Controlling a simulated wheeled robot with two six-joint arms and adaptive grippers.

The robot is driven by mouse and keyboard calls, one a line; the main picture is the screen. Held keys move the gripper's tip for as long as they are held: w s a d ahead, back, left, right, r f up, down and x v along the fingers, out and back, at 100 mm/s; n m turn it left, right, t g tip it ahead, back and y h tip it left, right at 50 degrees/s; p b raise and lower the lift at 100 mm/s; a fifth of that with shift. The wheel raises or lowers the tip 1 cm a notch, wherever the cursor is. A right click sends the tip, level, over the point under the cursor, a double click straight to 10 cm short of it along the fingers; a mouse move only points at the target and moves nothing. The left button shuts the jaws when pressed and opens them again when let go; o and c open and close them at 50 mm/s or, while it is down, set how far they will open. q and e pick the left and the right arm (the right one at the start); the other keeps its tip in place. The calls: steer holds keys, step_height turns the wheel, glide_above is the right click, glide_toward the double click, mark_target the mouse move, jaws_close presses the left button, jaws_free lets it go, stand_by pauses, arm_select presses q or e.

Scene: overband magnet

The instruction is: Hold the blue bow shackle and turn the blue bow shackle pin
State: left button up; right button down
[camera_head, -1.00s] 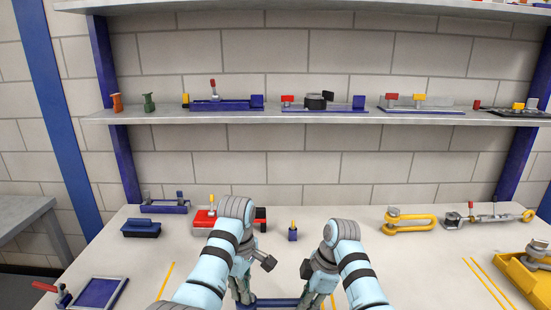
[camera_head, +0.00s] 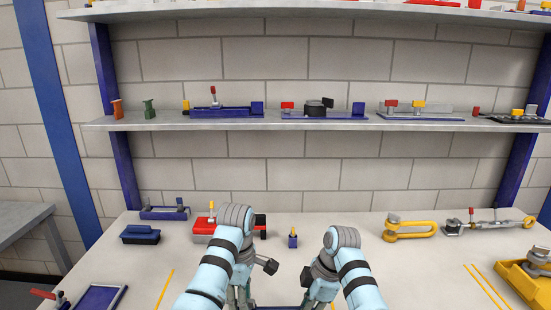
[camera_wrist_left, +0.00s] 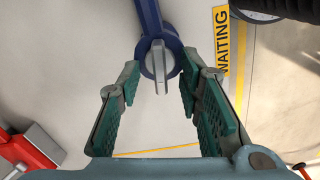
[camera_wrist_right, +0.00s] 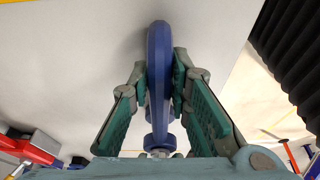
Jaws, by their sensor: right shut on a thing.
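The blue bow shackle (camera_wrist_right: 159,50) stands between my right gripper's fingers (camera_wrist_right: 160,75) in the right wrist view, and they are shut on its bow. In the left wrist view the shackle's eye (camera_wrist_left: 152,25) shows with the grey shackle pin (camera_wrist_left: 160,66), whose flat tab points toward my left gripper (camera_wrist_left: 161,72). The left fingers are open, one on each side of the tab, with gaps on both sides. In the head view only a blue strip of the shackle (camera_head: 278,308) shows at the bottom edge between my wrists; the fingertips are cut off or hidden there.
A red block (camera_head: 204,229), a small blue piece with a yellow top (camera_head: 293,240) and a dark blue block (camera_head: 140,235) stand behind on the table. Yellow hardware (camera_head: 410,229) lies at the back right. A yellow "WAITING" label (camera_wrist_left: 221,40) is on the table.

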arm_select(q)
steer(key=m, duration=0.7)
steer(key=shift+w+d, duration=0.1)
steer(key=shift+w, duration=0.05)
steer(key=shift+m, duration=0.5)
step_height(320, 180, up, 10)
steer(key=shift+f, duration=0.25)
steer(key=w+a+f+t+y, duration=0.1)
steer(key=w+a+f, duration=0.2)
steer(key=a, duration=0.3)
steer(key=w+a+f+n+t, duration=0.1)
steer(key=w+a+f, duration=0.15)
steer(key=a, duration=0.25)
steer(key=w+a+f+t+y, duration=0.1)
steer(key=w+a+f, duration=0.15)
steer(key=a, duration=0.35)
steer(key=a+f+y, duration=0.1)
steer(key=a, duration=0.5)
steer(key=a+f+t+y, duration=0.1)
steer(key=a, duration=0.4)
steer(key=a+f+t+y, duration=0.1)
steer(key=a, duration=0.5)
steer(key=shift+w+a+f, duration=0.2)
steer(key=shift+a+f, duration=0.1)
steer(key=shift+a, duration=0.05)
